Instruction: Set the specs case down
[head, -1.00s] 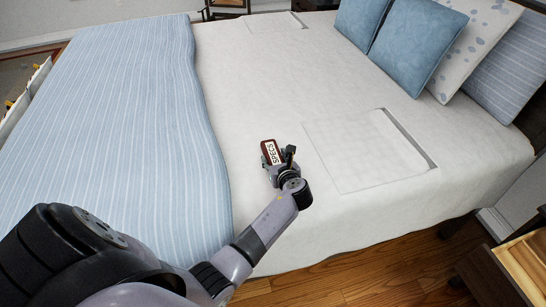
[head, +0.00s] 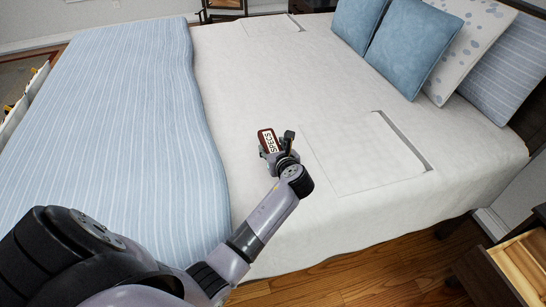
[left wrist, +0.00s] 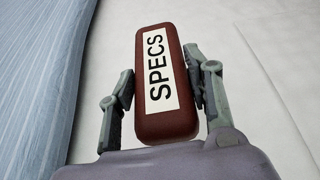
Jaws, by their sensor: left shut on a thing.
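The specs case (head: 268,142) is a dark red-brown box with a white label reading SPECS. My left gripper (head: 276,148) is shut on it, over the white sheet of the bed (head: 240,90). In the left wrist view the case (left wrist: 184,112) sits between the two fingers of the left gripper (left wrist: 160,92), its label facing the camera. I cannot tell whether the case touches the sheet. My right gripper is not in view.
A striped blue blanket (head: 120,120) covers the bed's left side. A flat white rectangular panel (head: 362,155) lies right of the gripper. Blue pillows (head: 400,48) stand at the upper right. The sheet beyond the case is clear. An open wooden drawer (head: 520,262) is at lower right.

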